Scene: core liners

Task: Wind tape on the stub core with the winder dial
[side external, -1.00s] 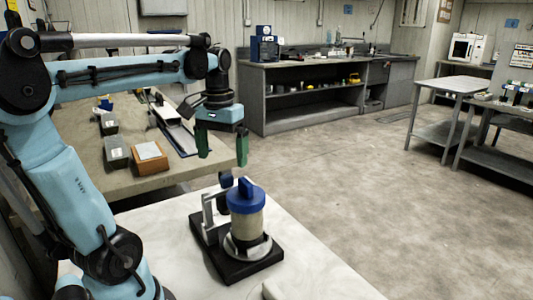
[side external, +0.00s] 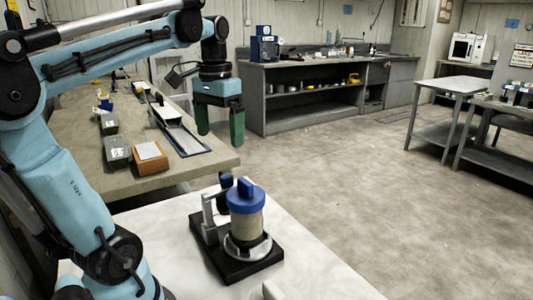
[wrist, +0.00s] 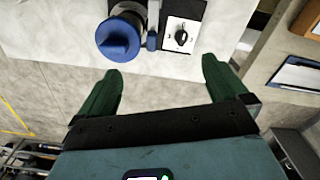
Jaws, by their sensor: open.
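The winder stands on the white table, with a black base (side external: 228,268) and a grey upright bracket (side external: 208,215). On its round plate stands a beige cylindrical core (side external: 247,228), upright, topped by a blue cap with a raised grip (side external: 245,199). The blue cap also shows in the wrist view (wrist: 119,38). The dial (wrist: 181,38), a black knob on a white marked plate, lies right of the cap there; I cannot make it out in the side view. My gripper (side external: 220,128) is open and empty, above the winder and apart from it. Its green fingers also show in the wrist view (wrist: 161,72).
A beige bench (side external: 80,150) behind holds an orange-brown box (side external: 150,158), grey boxes (side external: 117,151) and a long tray (side external: 180,135). A pale object (side external: 273,289) is partly cut off at the table's front. The white table right of the winder is clear.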

